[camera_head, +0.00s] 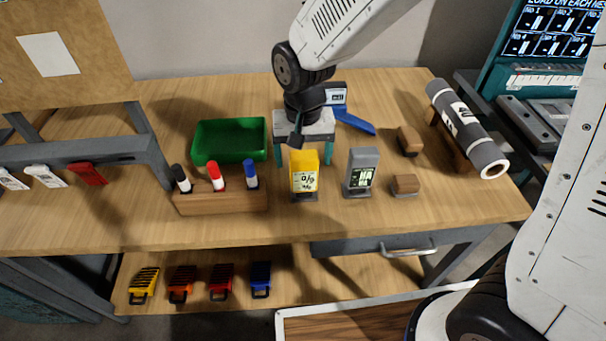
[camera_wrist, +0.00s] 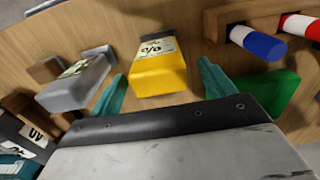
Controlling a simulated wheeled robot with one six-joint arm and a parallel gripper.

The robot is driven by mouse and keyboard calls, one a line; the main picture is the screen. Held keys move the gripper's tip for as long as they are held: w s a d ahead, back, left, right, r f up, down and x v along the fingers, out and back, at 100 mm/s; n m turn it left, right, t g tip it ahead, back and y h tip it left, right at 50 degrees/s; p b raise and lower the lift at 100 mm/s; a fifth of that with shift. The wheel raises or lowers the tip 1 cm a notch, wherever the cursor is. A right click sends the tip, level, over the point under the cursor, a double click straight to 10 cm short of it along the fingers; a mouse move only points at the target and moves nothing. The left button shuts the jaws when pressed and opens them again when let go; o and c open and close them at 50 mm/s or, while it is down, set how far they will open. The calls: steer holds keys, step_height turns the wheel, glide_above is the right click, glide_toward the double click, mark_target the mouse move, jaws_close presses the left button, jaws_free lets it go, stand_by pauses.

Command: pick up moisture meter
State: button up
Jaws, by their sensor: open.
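A yellow handheld meter with a "%" label (camera_head: 304,175) stands upright in a dark base on the wooden table; I take it to be the moisture meter. My gripper (camera_head: 303,157) is open just behind it, its teal fingers spread to either side. In the wrist view the yellow meter (camera_wrist: 158,62) lies in line with the gap between the fingertips (camera_wrist: 163,75). No finger visibly touches it, and nothing is held. A similar grey meter (camera_head: 361,172) stands just right of it; it also shows at left in the wrist view (camera_wrist: 75,85).
A wooden marker holder (camera_head: 220,201) with black, red and blue markers stands close left. A green tray (camera_head: 229,138) lies behind it. A blue-handled device (camera_head: 354,122) is behind my gripper.

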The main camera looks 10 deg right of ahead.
mark_target(304, 168)
step_height(304, 168, down, 4)
steer(key=shift+s+f, duration=0.1)
steer(key=c, duration=1.2)
steer(key=shift+c, duration=0.2)
